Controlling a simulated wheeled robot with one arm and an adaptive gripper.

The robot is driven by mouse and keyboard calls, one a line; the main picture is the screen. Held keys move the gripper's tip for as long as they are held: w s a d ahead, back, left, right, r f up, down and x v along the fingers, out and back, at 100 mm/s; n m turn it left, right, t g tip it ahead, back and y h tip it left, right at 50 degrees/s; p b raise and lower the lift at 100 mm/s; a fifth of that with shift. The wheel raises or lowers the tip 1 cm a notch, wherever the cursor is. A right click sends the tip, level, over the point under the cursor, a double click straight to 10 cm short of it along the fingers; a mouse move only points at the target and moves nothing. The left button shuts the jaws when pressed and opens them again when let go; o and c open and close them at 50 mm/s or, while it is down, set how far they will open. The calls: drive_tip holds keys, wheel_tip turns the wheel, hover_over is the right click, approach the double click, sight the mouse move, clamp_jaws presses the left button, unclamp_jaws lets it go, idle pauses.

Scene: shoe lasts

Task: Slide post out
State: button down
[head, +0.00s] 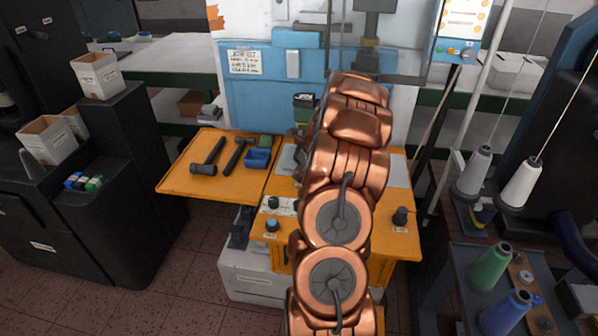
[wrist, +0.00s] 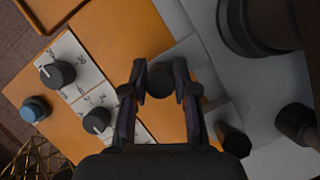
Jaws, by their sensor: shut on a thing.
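In the wrist view my gripper (wrist: 163,82) has its two dark fingers on either side of a dark, round-topped post (wrist: 161,81). The fingers are shut on it, and I look at it nearly end-on. It is over the seam between the orange surface and a pale grey plate (wrist: 205,60). I cannot tell how far the post goes down or whether its lower end is in a hole. In the head view my copper arm hides the post and most of my gripper.
Dark upright pegs (wrist: 235,141) (wrist: 294,121) and a larger dark cylinder (wrist: 250,25) stand close on the right. Dark knobs (wrist: 57,75) (wrist: 97,120) and a blue button (wrist: 34,108) lie left. Hammers (head: 236,154) (head: 207,157) lie on the orange tray (head: 180,180).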

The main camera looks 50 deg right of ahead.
drive_tip(key=shift+w+a, duration=0.1)
drive_tip(key=shift+w, duration=0.1)
drive_tip(key=c, duration=0.9)
unclamp_jaws()
drive_tip(key=shift+w+a, duration=0.1)
drive_tip(key=v, duration=0.7)
drive_tip(key=shift+s+r, duration=0.2)
drive_tip(key=shift+s, duration=0.05)
